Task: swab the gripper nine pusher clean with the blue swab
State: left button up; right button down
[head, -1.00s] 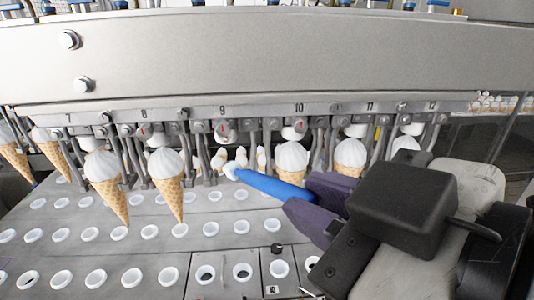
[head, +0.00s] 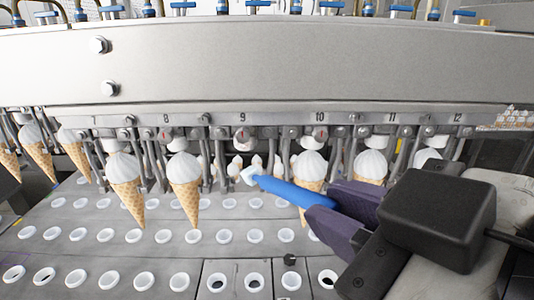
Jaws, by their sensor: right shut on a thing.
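The number 9 marks gripper nine (head: 242,150) in the row under the steel beam. It holds no cone. My right gripper (head: 335,208) is shut on the handle of the blue swab (head: 292,192). The swab points left, and its white tip (head: 250,175) is in front of and below the pusher, apart from it in the picture. The swab's far handle end is hidden by my gripper. My left gripper is not in view.
Cones with white tops hang on both sides, at gripper eight (head: 185,180) and gripper ten (head: 311,172). The swab handle crosses in front of the gripper ten cone. A steel plate (head: 70,205) with rows of white-rimmed holes lies below. The beam (head: 270,65) closes off the space above.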

jog(key=w, duration=0.4)
jog(key=w+b, duration=0.1)
jog(key=w, duration=0.1)
jog(key=shift+d+f, duration=0.1)
jog(key=shift+d, duration=0.15)
dwell(0.6)
jog(key=shift+w, duration=0.9)
